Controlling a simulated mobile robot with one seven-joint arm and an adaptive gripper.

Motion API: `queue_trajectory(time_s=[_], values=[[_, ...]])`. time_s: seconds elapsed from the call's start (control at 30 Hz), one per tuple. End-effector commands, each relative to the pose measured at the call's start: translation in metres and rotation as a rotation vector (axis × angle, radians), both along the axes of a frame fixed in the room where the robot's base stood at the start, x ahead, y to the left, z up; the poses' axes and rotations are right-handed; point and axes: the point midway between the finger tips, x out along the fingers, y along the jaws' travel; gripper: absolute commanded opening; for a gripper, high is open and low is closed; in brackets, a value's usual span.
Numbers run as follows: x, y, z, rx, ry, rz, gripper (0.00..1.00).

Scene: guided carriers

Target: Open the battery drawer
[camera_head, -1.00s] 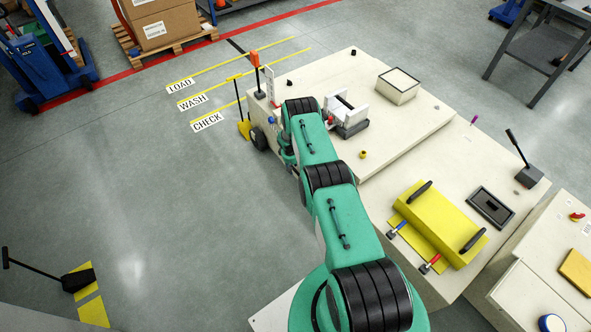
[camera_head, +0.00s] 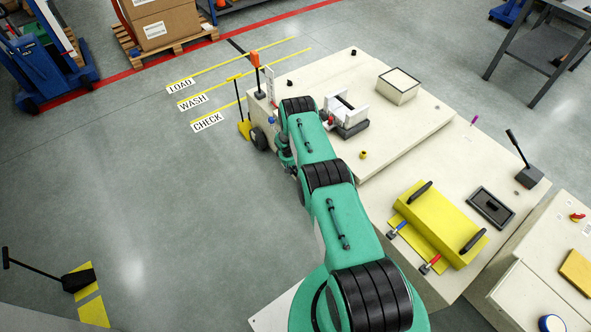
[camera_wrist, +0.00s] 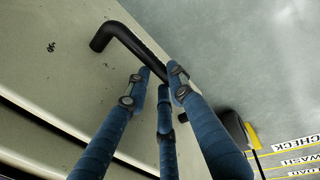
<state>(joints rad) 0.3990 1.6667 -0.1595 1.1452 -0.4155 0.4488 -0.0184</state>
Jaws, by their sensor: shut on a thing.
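In the wrist view a black bar handle (camera_wrist: 122,38) stands off a cream panel, the drawer front (camera_wrist: 45,70). The blue fingers of my gripper (camera_wrist: 160,78) reach the bar and are shut on it partway along its length. The far end of the handle is partly hidden behind the fingers. A dark seam runs along the panel beside the fingers. In the head view my arm hides most of the gripper and the handle, at the left side of the cream carrier (camera_head: 425,110).
A white-sided fixture (camera_head: 346,110) and an open box (camera_head: 398,86) stand behind. A yellow scoop (camera_head: 244,128) stands near the wheel (camera_head: 258,138).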

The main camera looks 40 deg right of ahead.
Motion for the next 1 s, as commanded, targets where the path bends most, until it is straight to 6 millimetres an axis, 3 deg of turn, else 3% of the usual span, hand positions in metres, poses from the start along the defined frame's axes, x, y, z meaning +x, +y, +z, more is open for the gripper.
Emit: queue_trajectory(time_s=[0.37, 0.7, 1.0], values=[[0.001, 0.094, 0.000, 0.003, 0.003, 0.009, 0.00], [0.001, 0.203, 0.000, 0.002, 0.002, 0.009, 0.00], [0.000, 0.260, -0.001, 0.002, 0.002, 0.004, 0.00]])
